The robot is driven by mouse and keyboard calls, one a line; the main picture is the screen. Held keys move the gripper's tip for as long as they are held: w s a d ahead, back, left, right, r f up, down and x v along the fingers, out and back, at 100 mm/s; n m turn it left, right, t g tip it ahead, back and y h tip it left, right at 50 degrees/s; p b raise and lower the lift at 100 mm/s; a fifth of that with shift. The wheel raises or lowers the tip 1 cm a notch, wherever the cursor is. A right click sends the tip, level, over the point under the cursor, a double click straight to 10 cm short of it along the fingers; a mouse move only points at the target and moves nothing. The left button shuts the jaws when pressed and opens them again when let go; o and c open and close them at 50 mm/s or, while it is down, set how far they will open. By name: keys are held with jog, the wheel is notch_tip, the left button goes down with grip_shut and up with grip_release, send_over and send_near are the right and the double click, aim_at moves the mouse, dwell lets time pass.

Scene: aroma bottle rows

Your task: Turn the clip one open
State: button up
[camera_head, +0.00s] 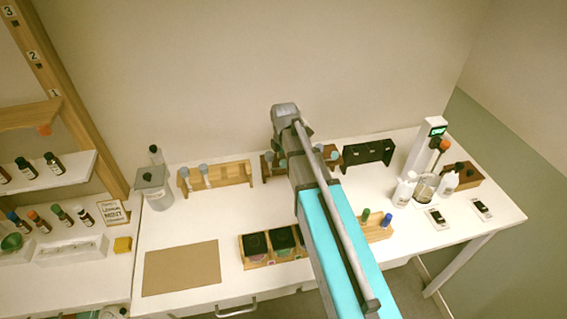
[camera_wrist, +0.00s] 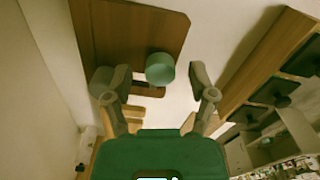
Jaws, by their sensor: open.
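The wrist view shows a round grey-green knob (camera_wrist: 160,68) in front of a brown wooden rack (camera_wrist: 120,25). My gripper (camera_wrist: 158,76) is open, with one finger on each side of the knob. A gap shows between the knob and each finger. The knob looks like part of a clip, but I cannot tell its number. In the head view my arm reaches over the table to a dark brown rack (camera_head: 267,168) with grey round-ended pieces. My arm covers much of this rack, and my fingertips are hard to make out there.
A pale wooden rack (camera_head: 236,174) with grey pieces stands left, a black rack (camera_head: 378,150) right. A wooden tray with black-topped jars (camera_head: 255,243) and a block with green and blue caps (camera_head: 377,233) lie in front. A brown mat (camera_head: 181,268) lies front left.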

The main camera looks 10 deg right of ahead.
dwell(0.3)
grip_shut()
jog(key=shift+a, duration=0.1)
